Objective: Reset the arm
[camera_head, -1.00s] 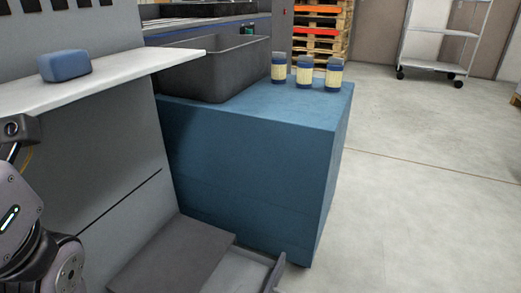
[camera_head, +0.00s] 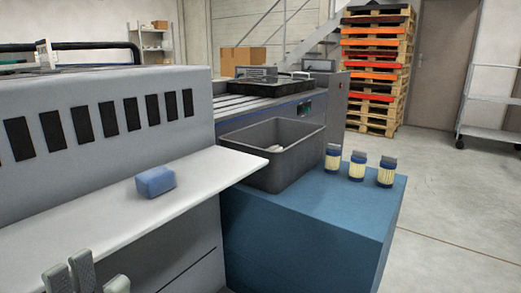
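My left gripper (camera_head: 92,275) shows at the bottom left edge of the head view. Its grey fingertips point up and stand apart, with nothing seen between them; the rest of the hand is cut off by the frame. It is in front of and below the white shelf (camera_head: 95,222), clear of the blue block (camera_head: 155,181) lying there. My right gripper is not in view. Three ink units, blue with cream labels and grey tops, stand upright on the blue cabinet (camera_head: 300,225): the left one (camera_head: 332,158), the middle one (camera_head: 357,166) and the right one (camera_head: 386,171).
A dark grey bin (camera_head: 290,150) on the cabinet has something pale inside. A grey slotted machine (camera_head: 105,120) stands at the left behind the shelf. Stacked pallets (camera_head: 375,70) and a trolley (camera_head: 490,100) are at the back. The floor (camera_head: 445,200) at the right is open.

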